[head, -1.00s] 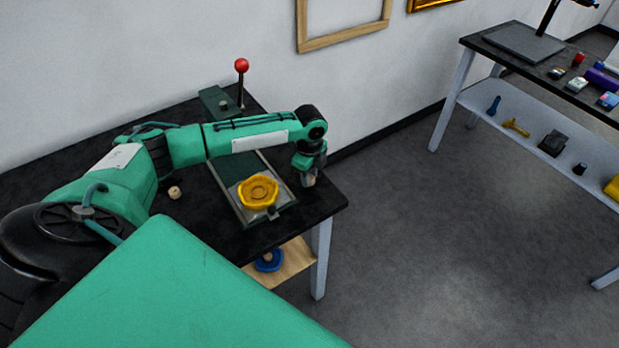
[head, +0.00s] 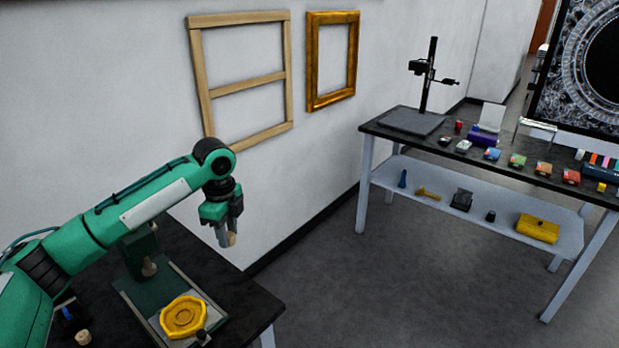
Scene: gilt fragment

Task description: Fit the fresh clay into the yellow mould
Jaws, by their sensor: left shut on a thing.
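The yellow mould (head: 184,317) is a round, ridged dish on the dark green press bed (head: 153,294), low in the head view. My left gripper (head: 228,238) is shut on a small pale tan lump (head: 231,240), which looks like clay. It points down and holds the lump up and to the right of the mould in the picture, apart from it. A second small tan piece (head: 83,338) lies on the black table left of the mould. Which piece is the fresh clay I cannot tell. My right gripper is not in view.
The black table (head: 232,290) ends just right of the press. A second table (head: 365,128) at the right holds a camera stand (head: 428,85) and several small coloured blocks. Grey floor lies open between.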

